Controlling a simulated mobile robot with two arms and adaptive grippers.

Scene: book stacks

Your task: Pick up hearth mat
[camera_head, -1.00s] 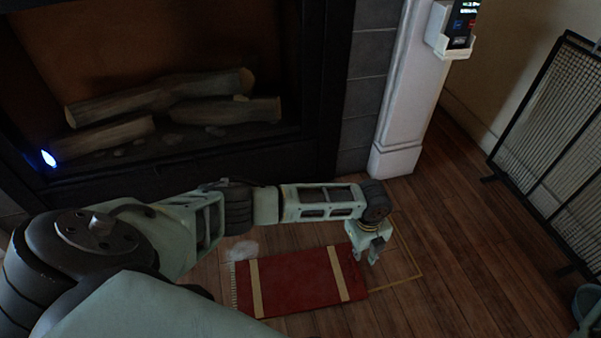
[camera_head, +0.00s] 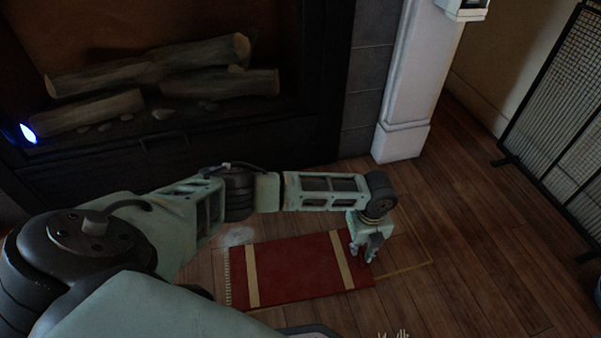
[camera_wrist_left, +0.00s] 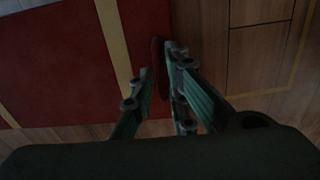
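The hearth mat (camera_head: 295,268) is a red rectangle with two cream stripes and a pale fringe at its left end. It lies on the wooden floor in front of the fireplace. My left gripper (camera_head: 365,251) points down at the mat's right edge. In the left wrist view, the gripper's fingers (camera_wrist_left: 161,65) close in on both sides of a dark red raised piece of the mat's edge. The rest of the mat (camera_wrist_left: 60,60) lies flat to the left.
A fireplace with logs (camera_head: 150,75) stands behind the mat, with a white pillar (camera_head: 410,90) to its right. A black mesh screen (camera_head: 560,110) stands at the far right. A thin yellow outline (camera_head: 425,263) marks the floor. The floor right of the mat is clear.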

